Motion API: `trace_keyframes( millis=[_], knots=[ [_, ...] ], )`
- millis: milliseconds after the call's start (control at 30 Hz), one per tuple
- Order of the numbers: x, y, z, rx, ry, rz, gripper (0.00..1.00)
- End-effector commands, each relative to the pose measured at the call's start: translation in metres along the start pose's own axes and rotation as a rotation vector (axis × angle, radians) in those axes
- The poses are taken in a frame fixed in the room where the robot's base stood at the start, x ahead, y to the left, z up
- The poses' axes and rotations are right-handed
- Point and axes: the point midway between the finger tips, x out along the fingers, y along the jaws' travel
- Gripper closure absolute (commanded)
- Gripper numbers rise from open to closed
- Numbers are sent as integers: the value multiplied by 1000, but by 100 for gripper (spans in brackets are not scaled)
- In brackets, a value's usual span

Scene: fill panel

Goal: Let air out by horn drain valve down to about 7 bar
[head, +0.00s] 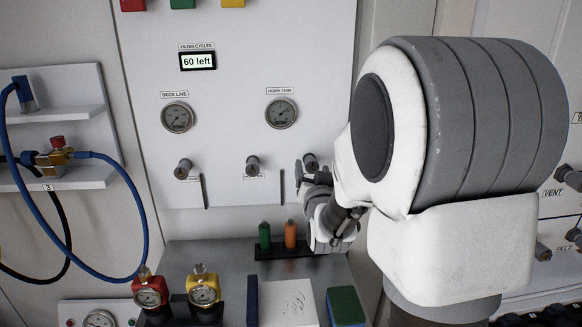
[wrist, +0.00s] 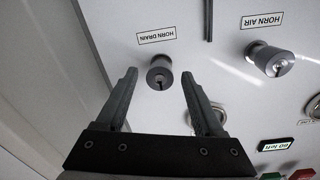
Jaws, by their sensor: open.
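The horn drain valve is a dark round knob (wrist: 160,76) under the HORN DRAIN label (wrist: 157,36) in the wrist view. My gripper (wrist: 158,77) is open, with one finger to each side of the knob in the picture. Whether the fingers reach around it in depth I cannot tell. In the head view my gripper (head: 304,174) is at the right knob (head: 311,160) on the white panel, partly covering that area. The HORN TANK gauge (head: 281,113) is above the knobs. Its reading is too small to tell.
The HORN AIR knob (wrist: 270,60) sits beside it in the wrist view. The DECK LINE gauge (head: 177,117) and a "60 left" display (head: 198,61) are on the panel. Green (head: 265,236) and orange (head: 290,235) pieces stand below my gripper. A blue hose (head: 135,190) hangs at left.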

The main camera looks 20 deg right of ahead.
Motion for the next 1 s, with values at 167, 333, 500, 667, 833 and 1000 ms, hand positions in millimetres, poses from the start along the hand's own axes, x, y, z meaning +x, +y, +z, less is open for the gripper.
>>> trace_keyframes(
  millis=[167, 333, 500, 667, 833, 1000],
  knots=[
    [7, 0, 0, 0, 0, 0, 30],
    [8, 0, 0, 0, 0, 0, 30],
    [8, 0, 0, 0, 0, 0, 48],
    [8, 0, 0, 0, 0, -1, 77],
    [7, 0, 0, 0, 0, -1, 100],
    [7, 0, 0, -5, 0, -1, 100]
  ],
)
